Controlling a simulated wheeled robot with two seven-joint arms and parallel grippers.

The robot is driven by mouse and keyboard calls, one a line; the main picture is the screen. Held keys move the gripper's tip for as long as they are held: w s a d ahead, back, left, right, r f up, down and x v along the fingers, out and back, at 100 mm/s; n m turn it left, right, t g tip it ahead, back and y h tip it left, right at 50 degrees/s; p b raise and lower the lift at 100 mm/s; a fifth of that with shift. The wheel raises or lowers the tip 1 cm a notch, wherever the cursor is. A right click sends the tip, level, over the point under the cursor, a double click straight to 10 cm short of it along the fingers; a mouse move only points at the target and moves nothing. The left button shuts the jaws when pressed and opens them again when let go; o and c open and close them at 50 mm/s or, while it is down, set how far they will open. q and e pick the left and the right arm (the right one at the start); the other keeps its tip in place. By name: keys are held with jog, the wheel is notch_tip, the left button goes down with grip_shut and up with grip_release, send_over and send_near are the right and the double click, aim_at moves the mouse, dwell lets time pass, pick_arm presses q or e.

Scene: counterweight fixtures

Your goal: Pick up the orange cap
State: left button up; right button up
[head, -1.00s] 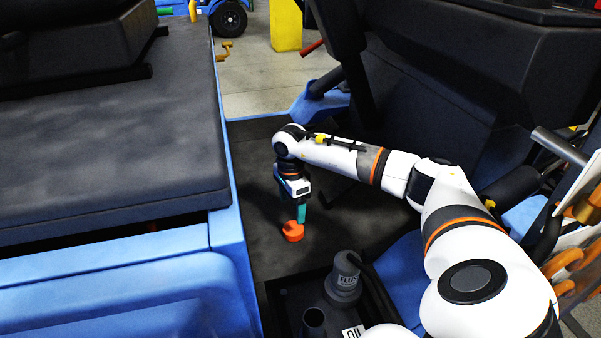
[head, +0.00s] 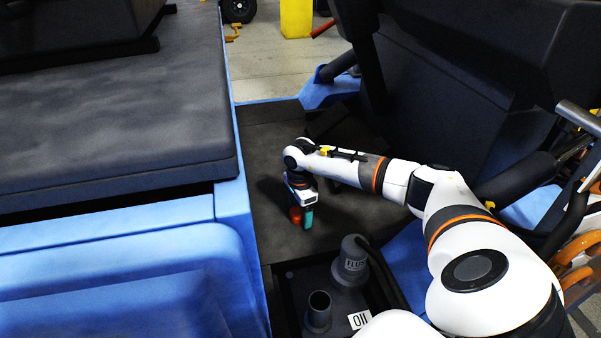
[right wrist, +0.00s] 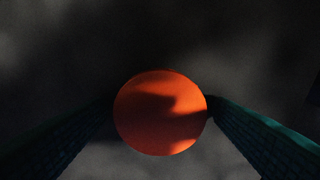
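The orange cap (head: 295,215) is a small round piece, low over the dark floor panel in the head view. It also shows as an orange disc (right wrist: 160,112) in the right wrist view. My right gripper (head: 302,216) points down with its teal fingers around the cap. In the right wrist view the two fingers (right wrist: 160,108) meet the cap's left and right edges, so the gripper looks shut on it. One finger partly hides the cap in the head view. I cannot tell whether the cap touches the floor. My left gripper is not in view.
A dark tray (head: 285,300) in front holds a grey bottle marked FLUS (head: 352,262) and an open dark tube (head: 318,310). A blue-edged body with a dark pad (head: 120,120) stands left. A dark bulky housing (head: 460,90) rises right. Bare floor panel lies around the gripper.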

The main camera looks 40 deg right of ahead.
jog(key=c, duration=0.9)
jog(key=shift+r, duration=0.1)
